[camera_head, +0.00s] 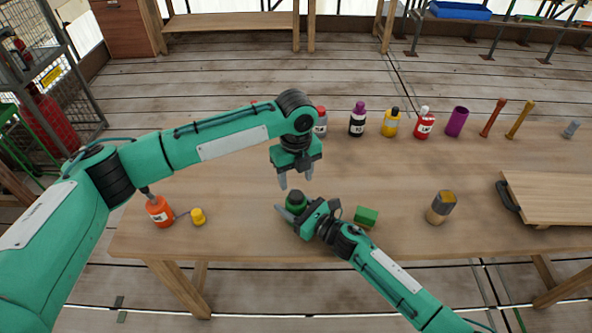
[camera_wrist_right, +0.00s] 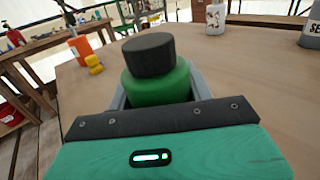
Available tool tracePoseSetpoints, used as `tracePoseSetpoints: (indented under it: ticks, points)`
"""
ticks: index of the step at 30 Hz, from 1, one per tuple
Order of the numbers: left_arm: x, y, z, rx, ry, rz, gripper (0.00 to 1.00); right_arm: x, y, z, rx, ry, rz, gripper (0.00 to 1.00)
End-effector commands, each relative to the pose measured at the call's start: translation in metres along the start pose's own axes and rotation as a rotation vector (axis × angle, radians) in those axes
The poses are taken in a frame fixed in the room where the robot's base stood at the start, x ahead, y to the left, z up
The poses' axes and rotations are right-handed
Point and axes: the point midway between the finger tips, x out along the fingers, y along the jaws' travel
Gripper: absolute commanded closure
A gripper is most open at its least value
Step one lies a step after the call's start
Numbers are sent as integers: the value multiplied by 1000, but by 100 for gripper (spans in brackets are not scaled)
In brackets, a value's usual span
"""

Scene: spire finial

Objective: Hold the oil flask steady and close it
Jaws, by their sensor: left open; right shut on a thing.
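A green flask (camera_head: 292,214) with a black cap (camera_head: 296,197) stands upright near the table's front edge, left of the picture's middle. In the right wrist view the green flask (camera_wrist_right: 158,88) is between my right fingers, and the wide black cap (camera_wrist_right: 148,56) sits on its top, looking slightly tilted. Whether it is screwed down cannot be told. My right gripper (camera_head: 291,213) is shut on the flask's body. My left gripper (camera_head: 296,179) is open and empty, pointing down just above the cap, apart from it. No label on the flask shows.
A green block (camera_head: 366,217) is close to my right wrist; a grey-brown can (camera_head: 441,207) and wooden board (camera_head: 552,197) are further right.

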Motion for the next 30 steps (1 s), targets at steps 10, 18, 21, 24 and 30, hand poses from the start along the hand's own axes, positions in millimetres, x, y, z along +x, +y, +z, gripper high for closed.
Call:
tracePoseSetpoints:
  ticks: [10, 18, 21, 24, 30]
  points:
    - [-5, 0, 0, -546, 0, 0, 48, 0, 0, 0, 0, 0, 0, 100]
    - [-9, 0, 0, -972, 0, 0, 48, 0, 0, 0, 0, 0, 0, 100]
    - [-10, 0, 0, -1130, 0, 0, 48, 0, 0, 0, 0, 0, 0, 100]
    - [-12, 0, 0, -1287, 0, 0, 48, 0, 0, 0, 0, 0, 0, 100]
    - [-15, 0, 0, -1590, 0, 0, 48, 0, 0, 0, 0, 0, 0, 100]
